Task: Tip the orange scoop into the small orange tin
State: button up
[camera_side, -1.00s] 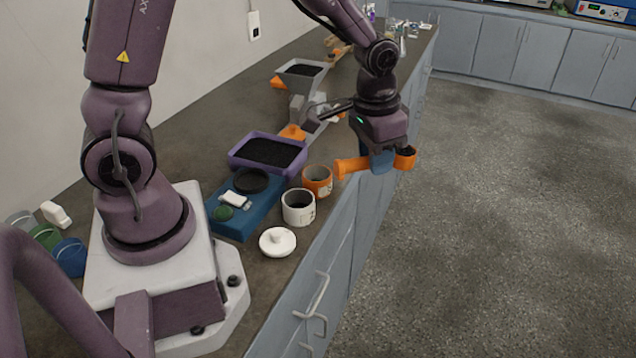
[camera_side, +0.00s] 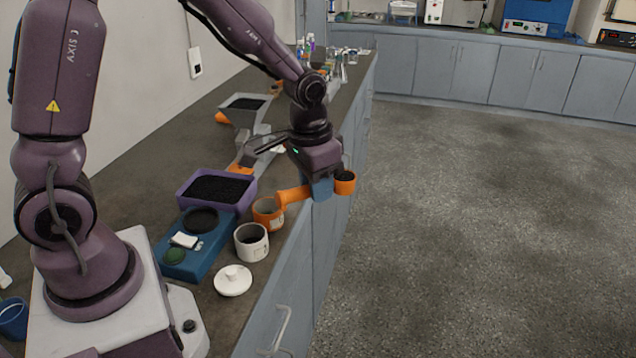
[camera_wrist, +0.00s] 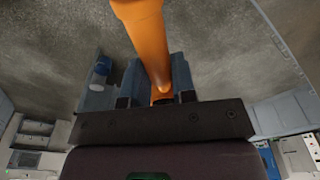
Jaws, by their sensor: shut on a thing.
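My gripper (camera_side: 321,190) is shut on the orange scoop, between its handle (camera_side: 294,196) and its cup. The scoop's cup (camera_side: 344,184) holds dark grains and looks roughly level, out past the counter's front edge. The handle points left toward the small orange tin (camera_side: 268,216). The handle's end overlaps the tin's right rim in the side view; I cannot tell whether they touch. The tin stands upright on the counter. In the wrist view the orange handle (camera_wrist: 148,40) crosses the gripper; most of the cup is hidden.
A white tin (camera_side: 251,243) with dark contents and a white lid (camera_side: 233,281) are near the orange tin. A blue scale (camera_side: 180,262) and a purple tray (camera_side: 181,192) of dark grains lie to the left. A grey hopper (camera_side: 240,116) stands behind. Open floor is at right.

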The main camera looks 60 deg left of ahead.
jog(key=s+a+f+m+g, duration=0.1)
jog(key=s+a+f+m, duration=0.1)
jog(key=a, duration=0.5)
jog(key=s+a+f+m+g, duration=0.1)
jog(key=s+a+f+m, duration=0.1)
jog(key=s+a+f, duration=0.2)
jog(key=s+a+f+m+y, duration=0.1)
jog(key=s+a+f+m, duration=0.1)
jog(key=a, duration=0.9)
jog(key=shift+s+f+g, duration=0.4)
jog(key=shift+f, duration=0.1)
jog(key=shift+w+d+r+g+y, duration=0.15)
jog(key=shift+r+g+y, duration=0.3)
jog(key=shift+g, duration=0.25)
jog(key=shift+w+a+r+g+y, duration=0.1)
jog(key=shift+r+g+y, duration=0.3)
jog(key=shift+g, duration=0.3)
dwell(0.5)
jog(key=shift+w+d+r+g+y, duration=0.25)
jog(key=shift+r+g+y, duration=0.15)
jog(key=shift+g, duration=0.2)
dwell(0.5)
jog(key=shift+w+d+r+g+y, duration=0.1)
jog(key=shift+w+r+g+y, duration=0.2)
jog(key=shift+g, duration=0.3)
dwell(0.7)
jog(key=shift+w+d+r+g+y, duration=0.15)
jog(key=shift+w+r+g+y, duration=0.15)
jog(key=shift+g, duration=0.4)
